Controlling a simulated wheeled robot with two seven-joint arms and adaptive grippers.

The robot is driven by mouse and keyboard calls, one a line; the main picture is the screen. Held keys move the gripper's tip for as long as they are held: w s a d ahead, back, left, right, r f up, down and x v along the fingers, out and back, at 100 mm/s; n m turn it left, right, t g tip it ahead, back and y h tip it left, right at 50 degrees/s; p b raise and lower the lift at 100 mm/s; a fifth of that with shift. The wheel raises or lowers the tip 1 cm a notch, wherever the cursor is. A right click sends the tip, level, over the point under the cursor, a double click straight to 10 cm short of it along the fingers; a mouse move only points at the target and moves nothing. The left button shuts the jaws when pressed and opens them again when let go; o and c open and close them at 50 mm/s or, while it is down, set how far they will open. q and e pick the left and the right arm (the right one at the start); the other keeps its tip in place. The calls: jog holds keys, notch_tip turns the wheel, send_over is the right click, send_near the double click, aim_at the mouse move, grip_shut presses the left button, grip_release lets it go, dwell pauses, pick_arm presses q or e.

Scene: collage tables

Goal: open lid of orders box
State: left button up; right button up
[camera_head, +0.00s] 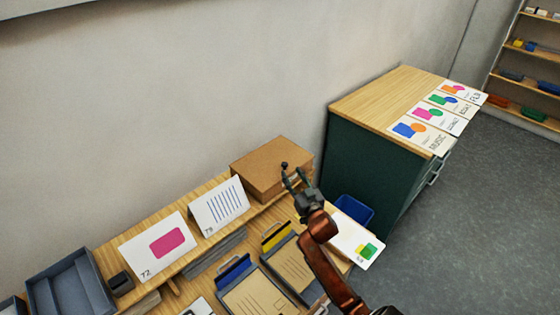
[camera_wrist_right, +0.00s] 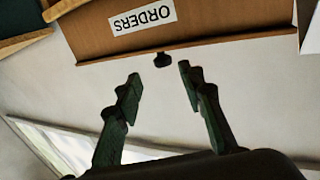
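The orders box (camera_head: 265,163) is a brown box on the raised shelf at the back of the table, with its lid down. In the right wrist view its front (camera_wrist_right: 210,22) carries a white ORDERS label (camera_wrist_right: 143,18), seen upside down. A small dark knob (camera_wrist_right: 162,60) sticks out at the lid edge. My right gripper (camera_head: 294,176) is at the box's front right. In the right wrist view its two fingers (camera_wrist_right: 159,73) are apart and empty, with the knob just past the gap between the tips. My left gripper is out of view.
Cards 72 (camera_head: 140,254) and 73 (camera_head: 207,220) stand left of the box. A blue bin (camera_head: 354,209) and a green cabinet (camera_head: 362,150) with cards on top are to the right.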

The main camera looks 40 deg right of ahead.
aim_at(286, 166)
jog(key=x, duration=0.6)
jog(key=shift+w+a, duration=0.25)
jog(key=shift+w+d, duration=0.1)
jog(key=shift+w, duration=0.35)
jog(key=shift+d, duration=0.1)
jog(key=c, duration=0.6)
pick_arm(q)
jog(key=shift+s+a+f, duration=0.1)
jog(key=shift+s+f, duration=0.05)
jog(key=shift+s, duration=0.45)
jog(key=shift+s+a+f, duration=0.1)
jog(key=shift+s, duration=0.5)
pick_arm(e)
grip_shut()
